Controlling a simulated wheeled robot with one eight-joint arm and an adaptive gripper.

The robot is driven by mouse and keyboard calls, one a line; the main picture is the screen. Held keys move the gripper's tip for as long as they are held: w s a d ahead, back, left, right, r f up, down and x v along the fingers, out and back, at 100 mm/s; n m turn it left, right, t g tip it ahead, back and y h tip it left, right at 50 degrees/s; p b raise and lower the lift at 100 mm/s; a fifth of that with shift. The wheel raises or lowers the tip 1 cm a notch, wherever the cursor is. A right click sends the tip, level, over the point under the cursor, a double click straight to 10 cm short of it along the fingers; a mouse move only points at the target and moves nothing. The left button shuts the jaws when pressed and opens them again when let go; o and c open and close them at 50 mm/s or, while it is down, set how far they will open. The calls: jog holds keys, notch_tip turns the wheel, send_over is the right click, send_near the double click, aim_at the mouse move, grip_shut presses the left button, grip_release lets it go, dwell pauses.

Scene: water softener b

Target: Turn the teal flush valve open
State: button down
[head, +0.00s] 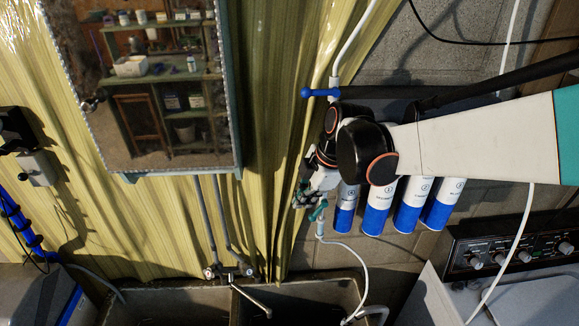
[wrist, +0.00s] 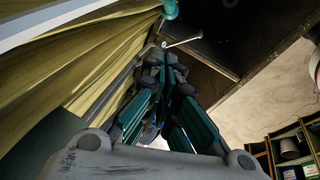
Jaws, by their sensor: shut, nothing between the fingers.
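The teal flush valve (head: 319,212) sits at the top of a white hose, left of the blue and white filter cartridges in the head view. My gripper (head: 303,197) is just up and left of it, close beside it. I cannot tell whether they touch. In the wrist view my gripper (wrist: 165,68) has dark fingers with teal pads that converge toward the tips, shut and empty. A teal piece (wrist: 170,9) shows at the top edge of the wrist view; I cannot tell if it is the valve.
A blue-handled valve (head: 320,92) is on the white pipe above. Several filter cartridges (head: 381,207) hang right of my gripper. A sink (head: 170,303) with a tap (head: 228,273) lies below, a mirror cabinet (head: 145,85) at upper left, a yellow curtain (head: 265,120) behind.

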aim_at(318, 211)
notch_tip(318, 211, down, 6)
jog(key=w+d, duration=0.1)
jog(key=shift+w+p, duration=0.3)
jog(key=shift+w, duration=0.1)
jog(key=shift+d+r, duration=0.1)
jog(key=b, duration=0.1)
jog(key=f+b, duration=0.1)
jog(key=b, duration=0.1)
jog(key=shift+w+d+f, duration=0.15)
jog(key=shift+d+f, duration=0.1)
jog(key=shift+d, duration=0.05)
jog(key=shift+r, duration=0.15)
